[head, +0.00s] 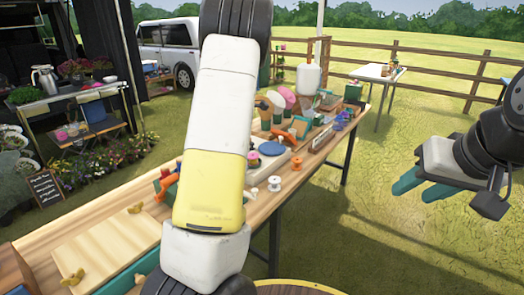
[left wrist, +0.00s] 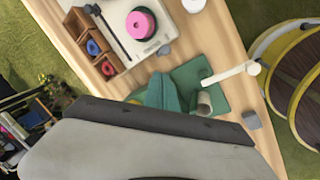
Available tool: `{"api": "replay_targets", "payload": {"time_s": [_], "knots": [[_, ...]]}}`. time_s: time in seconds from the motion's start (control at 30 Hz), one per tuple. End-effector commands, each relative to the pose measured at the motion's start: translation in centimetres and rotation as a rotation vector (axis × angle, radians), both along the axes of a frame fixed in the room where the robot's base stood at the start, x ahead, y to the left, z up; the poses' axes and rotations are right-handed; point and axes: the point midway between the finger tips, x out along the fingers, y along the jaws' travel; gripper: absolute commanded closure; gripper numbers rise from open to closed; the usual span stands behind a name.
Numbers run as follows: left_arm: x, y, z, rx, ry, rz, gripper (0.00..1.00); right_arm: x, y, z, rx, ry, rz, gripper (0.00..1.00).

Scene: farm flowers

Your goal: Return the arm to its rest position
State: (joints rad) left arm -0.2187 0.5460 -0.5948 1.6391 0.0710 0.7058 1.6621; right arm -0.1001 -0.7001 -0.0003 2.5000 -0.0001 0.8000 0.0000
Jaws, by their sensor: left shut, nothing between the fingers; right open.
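My left arm (head: 215,120) crosses the middle of the head view, white with a yellow section, and hides part of the workbench (head: 85,230). Its gripper cannot be made out in the head view. In the left wrist view my left gripper (left wrist: 165,92) shows teal fingers closed together with nothing between them, over the wooden tabletop and a green mat (left wrist: 212,75). My right gripper (head: 412,190) is at the right of the head view, its teal fingers apart and empty, over grass and clear of the bench.
A white table (head: 375,72) stands farther back by a fence (head: 430,55). Open grass (head: 350,235) lies right of the bench.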

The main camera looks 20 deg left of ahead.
Motion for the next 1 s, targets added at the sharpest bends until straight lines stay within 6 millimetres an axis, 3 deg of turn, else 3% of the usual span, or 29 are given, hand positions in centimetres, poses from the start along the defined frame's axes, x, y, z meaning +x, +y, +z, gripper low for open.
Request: {"api": "replay_targets", "payload": {"time_s": [0.17, 0.67, 0.87, 1.0], "knots": [[-0.4, 0.7, 1.1, 0.0, 0.0, 0.001, 1.0, 0.0, 0.0, 0.0, 0.0, 0.0, 0.0, 0.58], [-0.6, 0.5, 1.4, -0.005, -0.001, -0.014, 1.0, 0.0, 0.0, 0.0, 0.0, 0.0, 0.0, 0.58], [-4.1, -2.5, 5.0, -0.047, -0.021, -0.243, 1.0, 0.0, 0.0, 0.0, 0.0, 0.0, 0.0, 0.58], [-8.8, -6.3, 8.9, -0.052, -0.066, -0.553, 1.0, 0.0, 0.0, 0.0, 0.0, 0.0, 0.0, 0.58]]}}
